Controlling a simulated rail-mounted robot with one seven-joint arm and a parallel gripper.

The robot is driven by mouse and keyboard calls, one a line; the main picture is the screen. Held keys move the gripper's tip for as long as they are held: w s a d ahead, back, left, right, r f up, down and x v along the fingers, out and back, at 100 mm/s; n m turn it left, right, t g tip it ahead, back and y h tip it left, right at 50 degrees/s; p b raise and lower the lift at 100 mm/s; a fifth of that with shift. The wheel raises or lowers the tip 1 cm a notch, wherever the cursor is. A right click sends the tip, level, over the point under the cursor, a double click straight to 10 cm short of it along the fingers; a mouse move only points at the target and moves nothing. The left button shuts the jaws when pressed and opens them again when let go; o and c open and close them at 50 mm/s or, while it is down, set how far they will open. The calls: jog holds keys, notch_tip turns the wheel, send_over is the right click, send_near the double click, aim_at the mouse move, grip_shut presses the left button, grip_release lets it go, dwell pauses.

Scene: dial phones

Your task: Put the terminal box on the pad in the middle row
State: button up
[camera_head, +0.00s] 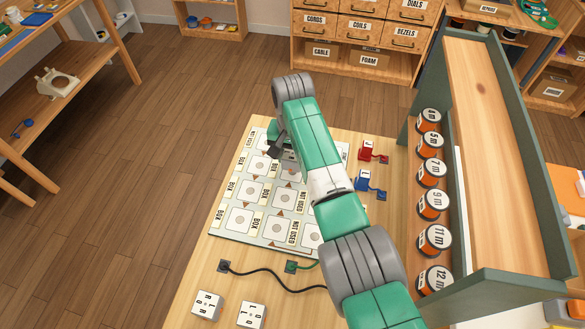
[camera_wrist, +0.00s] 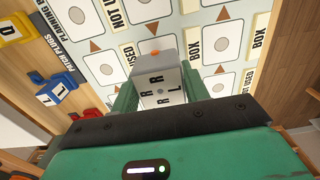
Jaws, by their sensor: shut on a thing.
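My gripper (camera_wrist: 160,92) is shut on a white terminal box (camera_wrist: 162,82) with black letters on its face and an orange spot at its far end. The green fingers lie on both sides of it. In the head view my gripper (camera_head: 280,148) is over the far part of the planning board (camera_head: 224,234), and my arm mostly hides it and the box. Square white pads with round marks stand in rows on the board; one in the middle row (camera_head: 252,197) is bare. In the wrist view a bare pad (camera_wrist: 222,42) shows beside a BOX label. The gap under the box cannot be judged.
Two white lettered boxes (camera_head: 207,305) (camera_head: 251,315) lie at the table's near edge. A black cable (camera_head: 262,270) and a green plug (camera_head: 291,266) lie near the board. Red (camera_head: 368,151) and blue (camera_head: 364,180) plugs stand right of it. Several orange-and-black spools (camera_head: 432,204) line the rack.

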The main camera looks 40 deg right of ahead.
aim_at(293, 165)
jog(key=shift+f+b, duration=1.05)
jog(key=shift+f, duration=0.85)
jog(key=shift+r, duration=0.15)
jog(key=shift+w, duration=0.1)
jog(key=o, duration=1)
notch_tip(293, 165, up, 12)
jog(key=p, duration=0.5)
